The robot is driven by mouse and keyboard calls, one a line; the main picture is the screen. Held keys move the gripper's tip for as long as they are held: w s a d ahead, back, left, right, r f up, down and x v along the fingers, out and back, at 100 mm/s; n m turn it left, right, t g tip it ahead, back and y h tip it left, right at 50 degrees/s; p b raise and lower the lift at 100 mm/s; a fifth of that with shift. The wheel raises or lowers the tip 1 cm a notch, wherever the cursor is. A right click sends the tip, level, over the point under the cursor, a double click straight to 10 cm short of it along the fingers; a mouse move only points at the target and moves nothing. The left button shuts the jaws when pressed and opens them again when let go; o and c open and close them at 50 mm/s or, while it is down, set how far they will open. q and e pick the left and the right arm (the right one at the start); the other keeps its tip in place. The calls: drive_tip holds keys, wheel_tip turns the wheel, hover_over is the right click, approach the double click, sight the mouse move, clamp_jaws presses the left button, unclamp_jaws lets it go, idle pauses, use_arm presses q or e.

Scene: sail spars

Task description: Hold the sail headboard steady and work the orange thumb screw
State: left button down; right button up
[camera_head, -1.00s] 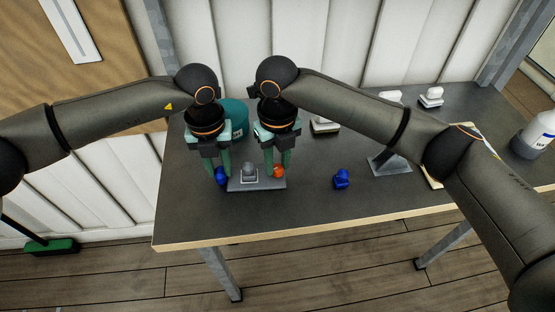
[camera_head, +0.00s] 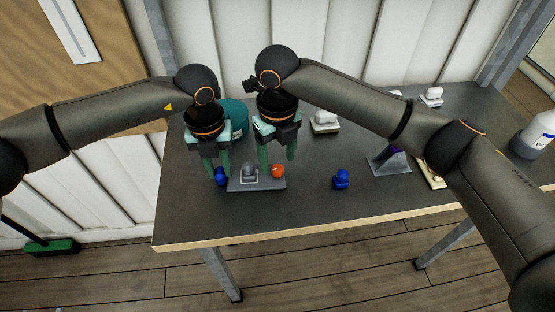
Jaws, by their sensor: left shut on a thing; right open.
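The sail headboard looks to be the flat grey plate (camera_head: 257,184) near the table's left front, with a raised grey block (camera_head: 249,171) on it. The orange thumb screw (camera_head: 278,171) stands at its right end. A blue knob (camera_head: 221,177) is at its left end. My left gripper (camera_head: 219,174) points down and is shut on the blue knob; its fingers partly hide it. My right gripper (camera_head: 278,160) is open above and just behind the orange thumb screw, fingers apart and empty, and does not appear to touch it.
A second blue piece (camera_head: 341,179) lies right of the headboard. A grey angled stand (camera_head: 388,163) is farther right. A teal container (camera_head: 236,117) stands behind my grippers, a white bottle (camera_head: 535,134) at the far right. The dark table (camera_head: 300,211) is clear in front.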

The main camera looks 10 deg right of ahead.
use_arm(q)
drive_tip(key=shift+a+f, duration=0.1)
drive_tip(key=shift+f, duration=0.1)
use_arm(e)
wheel_tip(320, 180, up, 10)
drive_tip(key=shift+r, duration=0.15)
use_arm(q)
drive_tip(key=c, duration=0.6)
unclamp_jaws()
drive_tip(key=shift+r, duration=0.1)
wheel_tip(320, 180, up, 12)
drive_tip(key=shift+r, duration=0.1)
